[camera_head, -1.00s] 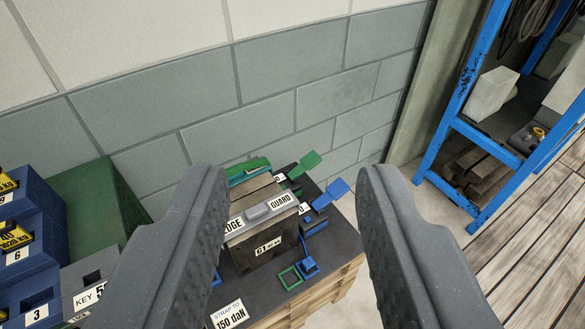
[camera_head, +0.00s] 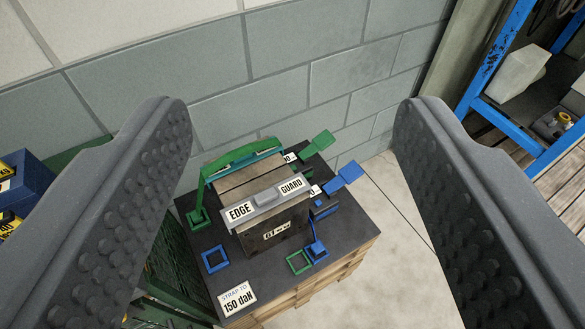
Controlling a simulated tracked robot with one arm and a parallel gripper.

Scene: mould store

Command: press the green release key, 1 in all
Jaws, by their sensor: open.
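My gripper (camera_head: 292,115) is open and empty, its two dark studded fingers wide apart at left and right. Between them, farther off, a dark block with a grey edge guard (camera_head: 266,199) stands on a dark-topped pallet (camera_head: 236,270). A green strap (camera_head: 245,154) runs over the back of the block to a green square fitting (camera_head: 197,219) on the left. A flat green paddle (camera_head: 318,145) sticks out at the back right, with a blue paddle (camera_head: 345,177) nearer. I cannot tell for certain which green part is the release key. Nothing touches my fingers.
Green (camera_head: 299,262) and blue (camera_head: 215,260) square rings lie on the pallet top beside a "STRAP TO 150 daN" label (camera_head: 237,299). A grey block wall (camera_head: 220,105) stands close behind. Blue boxes (camera_head: 25,182) are at left, a blue rack (camera_head: 495,55) at right. Pale floor is clear right of the pallet.

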